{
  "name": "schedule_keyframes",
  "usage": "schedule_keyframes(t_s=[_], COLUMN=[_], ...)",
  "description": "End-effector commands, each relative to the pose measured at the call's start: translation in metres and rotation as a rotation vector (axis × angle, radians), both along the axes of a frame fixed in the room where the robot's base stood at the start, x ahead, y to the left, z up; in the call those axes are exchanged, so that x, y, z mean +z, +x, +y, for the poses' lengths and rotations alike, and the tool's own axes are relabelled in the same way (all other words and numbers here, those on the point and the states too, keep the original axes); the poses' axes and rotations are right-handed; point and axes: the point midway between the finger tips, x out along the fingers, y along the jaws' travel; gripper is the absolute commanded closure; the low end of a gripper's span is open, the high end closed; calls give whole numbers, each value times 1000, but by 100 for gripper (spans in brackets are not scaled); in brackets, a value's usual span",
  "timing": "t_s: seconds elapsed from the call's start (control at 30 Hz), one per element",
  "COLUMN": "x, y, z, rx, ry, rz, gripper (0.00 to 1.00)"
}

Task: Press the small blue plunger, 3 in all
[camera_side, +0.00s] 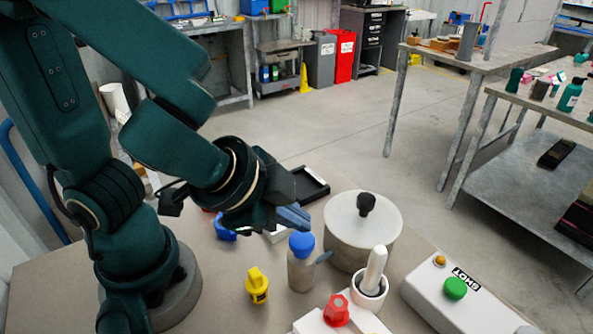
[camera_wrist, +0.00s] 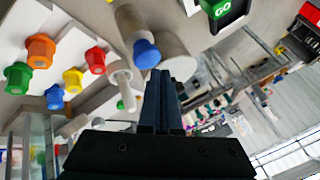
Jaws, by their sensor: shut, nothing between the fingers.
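A small blue plunger (camera_side: 225,228) shows in the side view, left of and below my gripper and partly hidden. In the wrist view a small blue plunger (camera_wrist: 54,97) stands at the left among other coloured plungers. My gripper (camera_side: 293,217) is shut and empty, pointing right, with its fingertips above and near a blue-capped bottle (camera_side: 301,272). I cannot tell whether they touch the cap. In the wrist view the shut fingers (camera_wrist: 165,78) point away from the small blue plunger, which is well to their left.
A lidded pot (camera_side: 350,250) with a black knob stands right of the bottle. A pestle in a white mortar (camera_side: 369,290), yellow plunger (camera_side: 257,286), red plunger (camera_side: 336,311) and white box with green button (camera_side: 455,289) are nearby. A black tray (camera_side: 311,186) lies behind my gripper.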

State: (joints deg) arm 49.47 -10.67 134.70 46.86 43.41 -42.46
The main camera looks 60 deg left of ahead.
Motion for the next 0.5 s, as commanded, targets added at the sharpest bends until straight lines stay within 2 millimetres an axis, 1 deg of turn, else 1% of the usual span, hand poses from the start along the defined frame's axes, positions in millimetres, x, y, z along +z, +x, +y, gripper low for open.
schedule_keyframes(t_s=[0.33, 0.5], x=[0, -4], y=[0, 0], z=[0, 0], rx=[0, -2], ry=[0, 1], rz=[0, 0], gripper=[100, 100])
